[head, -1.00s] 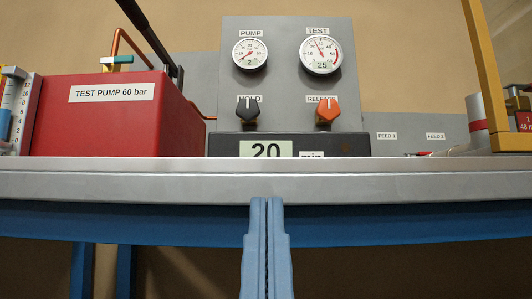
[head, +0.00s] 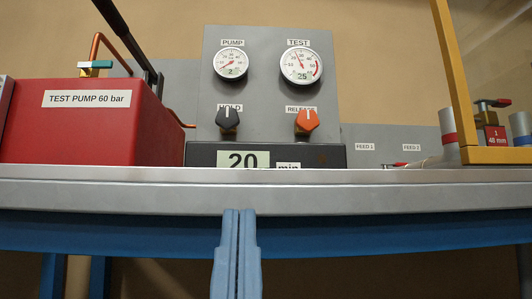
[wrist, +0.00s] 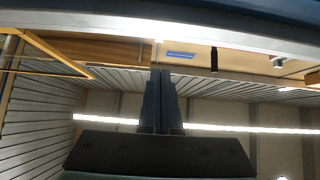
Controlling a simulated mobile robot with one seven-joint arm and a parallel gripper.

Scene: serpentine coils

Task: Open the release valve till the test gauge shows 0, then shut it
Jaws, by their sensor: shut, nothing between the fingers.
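The orange release valve knob (head: 307,122) is on the grey panel (head: 270,90), below the label RELEASE, with its white pointer mark upright. The test gauge (head: 301,64) above it reads about 25 on its small display. The pump gauge (head: 231,65) to its left reads 2. The black hold knob (head: 228,120) sits below the pump gauge, its mark also upright. My gripper (head: 239,212) is shut and empty, in front of the bench edge and below the panel, apart from the knobs. My gripper fingers also show shut in the wrist view (wrist: 161,73).
A red test pump box (head: 75,130) with a black lever stands at left. A timer (head: 245,158) reading 20 min sits under the knobs. A yellow frame (head: 452,75) rises at right near a red 48 mm block. The bench edge (head: 380,198) lies between my gripper and the panel.

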